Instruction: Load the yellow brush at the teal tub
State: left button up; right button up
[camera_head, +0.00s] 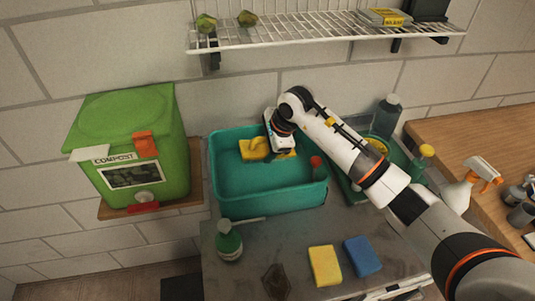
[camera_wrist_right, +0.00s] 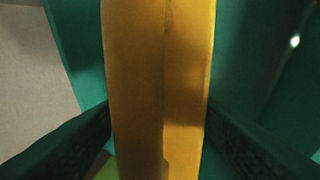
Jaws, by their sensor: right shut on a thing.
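The teal tub (camera_head: 262,200) stands against the tiled wall on the grey worktop. The yellow brush (camera_head: 254,151) is inside or just above the far part of the tub. My right gripper (camera_head: 281,147) reaches into the tub from the right and is shut on the brush; the arm hides part of it. In the right wrist view the brush (camera_wrist_right: 160,85) is a tall yellow body between the two dark fingers, with teal tub wall (camera_wrist_right: 78,50) behind it. Whether the brush touches the tub floor cannot be told. My left gripper is not in view.
A red-topped item (camera_head: 316,163) is at the tub's right side. A green compost bin (camera_head: 130,150) is left; a wire shelf (camera_head: 310,32) hangs above.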

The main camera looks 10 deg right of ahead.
jog(key=shift+r+p, duration=1.35)
jog(key=shift+r, duration=2.2)
jog(key=shift+r+p, duration=0.85)
jog(key=shift+r, duration=1.2)
jog(key=shift+d+f, duration=0.1)
